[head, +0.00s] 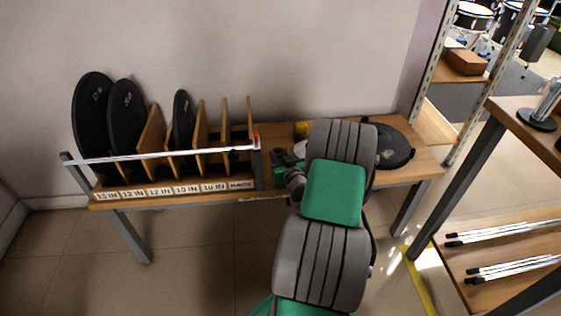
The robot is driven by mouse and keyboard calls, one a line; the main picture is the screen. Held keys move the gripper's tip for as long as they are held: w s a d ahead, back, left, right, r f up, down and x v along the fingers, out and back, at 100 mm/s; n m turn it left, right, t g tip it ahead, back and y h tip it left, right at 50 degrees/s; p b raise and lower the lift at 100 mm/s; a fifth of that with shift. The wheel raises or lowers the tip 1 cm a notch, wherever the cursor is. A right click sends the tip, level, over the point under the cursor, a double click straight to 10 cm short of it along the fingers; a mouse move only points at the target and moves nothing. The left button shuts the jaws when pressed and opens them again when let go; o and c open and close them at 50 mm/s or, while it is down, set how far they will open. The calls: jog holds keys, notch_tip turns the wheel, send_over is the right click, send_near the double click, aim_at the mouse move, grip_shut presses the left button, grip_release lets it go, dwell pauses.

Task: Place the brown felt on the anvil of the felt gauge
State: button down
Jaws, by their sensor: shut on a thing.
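My arm's grey and green links stand in front of the right half of the wooden bench (428,168). My gripper's fingertips do not show; the arm hides that area. Small dark and green parts show just left of the arm, and I cannot tell which are mine. I cannot make out the brown felt.
A round black pad (397,146) lies at the right, partly behind my arm. A shelf unit (520,222) with sticks stands at right.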

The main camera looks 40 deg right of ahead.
jog(key=shift+f, duration=0.5)
jog(key=c, duration=1.2)
grip_release()
